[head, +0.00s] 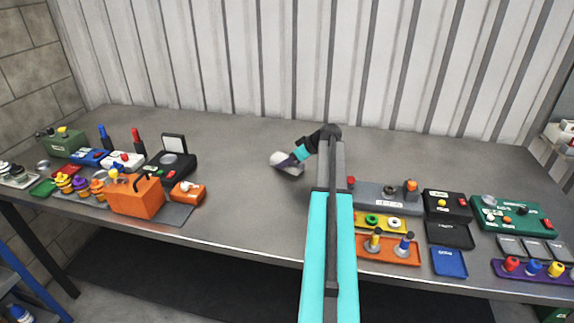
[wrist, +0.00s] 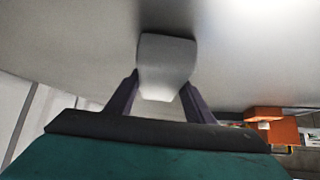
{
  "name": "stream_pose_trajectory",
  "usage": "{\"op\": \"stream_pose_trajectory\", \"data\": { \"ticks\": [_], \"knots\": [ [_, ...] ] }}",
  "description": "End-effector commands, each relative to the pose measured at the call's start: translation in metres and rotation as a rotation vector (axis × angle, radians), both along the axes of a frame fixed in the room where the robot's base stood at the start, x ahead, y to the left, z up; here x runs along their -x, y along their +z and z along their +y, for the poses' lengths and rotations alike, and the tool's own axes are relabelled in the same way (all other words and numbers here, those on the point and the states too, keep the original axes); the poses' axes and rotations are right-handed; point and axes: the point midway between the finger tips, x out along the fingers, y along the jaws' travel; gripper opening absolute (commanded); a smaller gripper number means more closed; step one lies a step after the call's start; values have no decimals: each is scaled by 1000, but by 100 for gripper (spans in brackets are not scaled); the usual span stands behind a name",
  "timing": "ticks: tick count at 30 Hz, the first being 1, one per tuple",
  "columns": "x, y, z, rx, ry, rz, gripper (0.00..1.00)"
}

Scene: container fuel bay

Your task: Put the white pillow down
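The white pillow (head: 283,161) is a small pale rounded block at the middle of the grey table (head: 250,205) in the head view. My gripper (head: 291,160) is at the pillow, with its dark purple fingers on either side of it. In the wrist view, the pillow (wrist: 166,68) sits between the two fingertips of my gripper (wrist: 164,88), which look closed against its sides. The pillow is at or just above the table top; I cannot tell whether it touches.
An orange box (head: 135,197) and several small devices stand on the left of the table. Trays and boxes, including a green box (head: 515,216) and an orange tray (head: 388,250), fill the right. The table around the pillow is clear. A corrugated wall (head: 300,70) stands behind.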

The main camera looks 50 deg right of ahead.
Motion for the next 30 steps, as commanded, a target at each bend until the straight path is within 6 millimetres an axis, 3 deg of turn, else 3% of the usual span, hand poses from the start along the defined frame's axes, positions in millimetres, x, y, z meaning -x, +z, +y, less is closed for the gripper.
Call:
{"op": "stream_pose_trajectory", "data": {
  "ticks": [2, 14, 28, 30],
  "knots": [
    [0, 0, 0, 0, 0, 0, 23],
    [0, 4, 0, 0, 0, -1, 22],
    [0, 36, -1, 1, 1, -1, 22],
    [8, 35, 5, 0, 0, 0, 22]
  ]
}}
